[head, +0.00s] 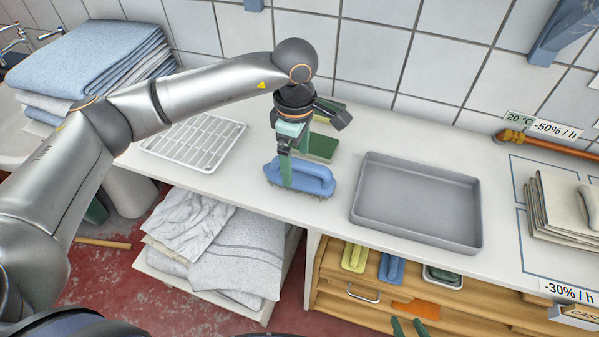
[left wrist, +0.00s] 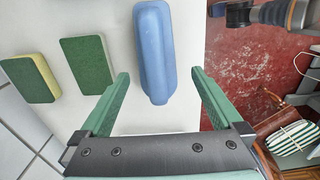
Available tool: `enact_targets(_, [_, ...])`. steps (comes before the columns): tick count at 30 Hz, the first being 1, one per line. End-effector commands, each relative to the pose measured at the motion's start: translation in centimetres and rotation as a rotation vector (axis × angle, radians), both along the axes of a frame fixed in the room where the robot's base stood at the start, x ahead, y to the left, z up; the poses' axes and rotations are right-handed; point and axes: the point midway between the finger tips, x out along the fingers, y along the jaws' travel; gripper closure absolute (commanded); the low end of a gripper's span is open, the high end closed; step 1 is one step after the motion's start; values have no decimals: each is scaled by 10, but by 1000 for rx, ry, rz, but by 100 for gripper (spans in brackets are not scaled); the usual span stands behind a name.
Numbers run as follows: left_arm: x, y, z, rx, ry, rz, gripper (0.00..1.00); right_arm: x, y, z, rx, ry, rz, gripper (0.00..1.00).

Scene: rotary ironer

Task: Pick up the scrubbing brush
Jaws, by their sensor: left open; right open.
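The scrubbing brush (head: 312,178) has a blue body and handle with dark bristles below. It sits on the white counter near its front edge. My left gripper (head: 286,172) points down at the brush, and one green finger overlaps its left part. In the left wrist view the brush (left wrist: 154,50) lies between the two open green fingers (left wrist: 160,76), with a gap visible on each side. I cannot tell how far down the fingers reach. My right gripper (head: 409,327) shows only as two green fingertips, apart and empty, at the bottom edge.
Green-and-yellow sponges (left wrist: 87,63) lie close to the brush. A white rack (head: 195,143) is to the left and a grey tray (head: 418,200) to the right. Folded towels (head: 95,55) are stacked at the left.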

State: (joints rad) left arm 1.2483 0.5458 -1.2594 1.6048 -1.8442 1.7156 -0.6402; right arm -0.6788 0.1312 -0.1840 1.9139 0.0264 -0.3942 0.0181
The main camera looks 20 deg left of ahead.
Motion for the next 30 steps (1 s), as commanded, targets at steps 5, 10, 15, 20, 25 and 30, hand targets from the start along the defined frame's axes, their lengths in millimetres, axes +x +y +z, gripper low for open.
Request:
enact_targets(5, [1, -1, -17, 1, 5, 1, 0, 0, 0, 7, 0, 1, 0, 50])
enact_targets(10, [4, -3, -43, -1, 4, 0, 0, 0, 0, 13, 0, 1, 0, 50])
enact_targets(15, [5, -2, -54, -1, 0, 0, 0, 0, 0, 14, 0, 1, 0, 50])
enact_targets(20, [5, -2, -54, -1, 0, 0, 0, 0, 0, 13, 0, 1, 0, 50])
enact_targets(25, [5, -2, -54, -1, 0, 0, 16, 0, 0, 13, 0, 1, 0, 50])
enact_targets(30, [5, -2, -54, -2, 0, 0, 35, 0, 0, 13, 0, 1, 0, 50])
